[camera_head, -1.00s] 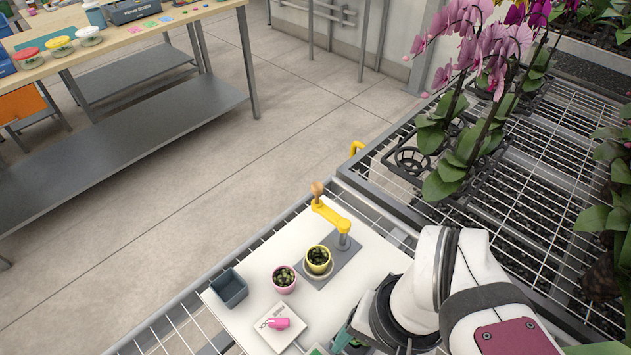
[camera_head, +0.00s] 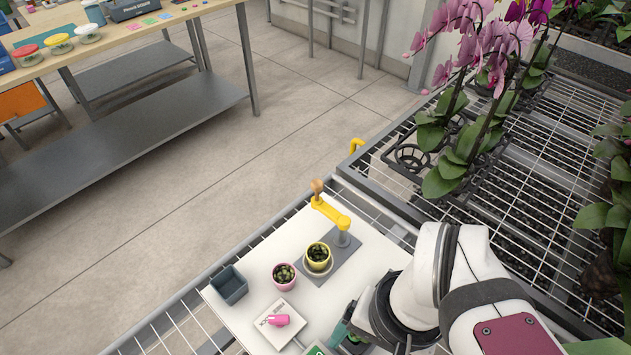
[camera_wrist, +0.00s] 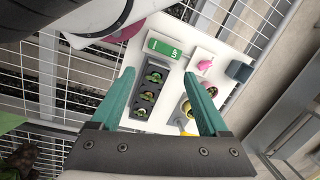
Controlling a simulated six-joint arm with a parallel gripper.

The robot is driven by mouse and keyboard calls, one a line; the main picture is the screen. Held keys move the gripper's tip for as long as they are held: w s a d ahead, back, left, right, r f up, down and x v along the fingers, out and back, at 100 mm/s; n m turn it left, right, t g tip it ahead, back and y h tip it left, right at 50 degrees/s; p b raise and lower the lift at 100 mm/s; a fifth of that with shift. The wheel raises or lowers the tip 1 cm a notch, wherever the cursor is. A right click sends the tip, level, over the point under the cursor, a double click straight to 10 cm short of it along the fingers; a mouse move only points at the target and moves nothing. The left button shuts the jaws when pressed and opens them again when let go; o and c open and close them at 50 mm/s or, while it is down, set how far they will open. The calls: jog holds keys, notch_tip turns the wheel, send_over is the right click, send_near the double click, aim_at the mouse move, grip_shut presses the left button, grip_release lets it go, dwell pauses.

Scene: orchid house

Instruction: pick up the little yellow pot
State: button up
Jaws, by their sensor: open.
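The little yellow pot (camera_head: 318,259) holds a small dark green plant and stands upright on a pale saucer on a grey plate, beside a yellow crank arm (camera_head: 332,213) with a wooden knob. In the wrist view the yellow pot (camera_wrist: 187,110) is partly hidden behind the right-hand finger. My gripper (camera_wrist: 160,85) is open and empty, its two green fingers spread above the white board. In the head view my gripper (camera_head: 345,325) is low at the board's right side, apart from the pot and partly hidden by my arm.
A pink pot (camera_head: 284,277) stands close left of the yellow one. A grey-blue square bin (camera_head: 229,286) and a white block with a pink item (camera_head: 278,320) are on the white board (camera_head: 255,262). A dark tray with small plants (camera_wrist: 150,88) and a green "UP" label (camera_wrist: 163,46) lie below my gripper.

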jog(key=shift+o, duration=1)
jog(key=n+h, duration=0.3)
jog(key=n, duration=1.8)
send_over(319, 259)
jog(key=a, duration=0.2)
notch_tip(319, 259, down, 3)
jog(key=f, duration=0.5)
jog(key=d+f, duration=0.1)
jog(key=f, duration=1)
jog(key=shift+d, duration=0.3)
grip_shut()
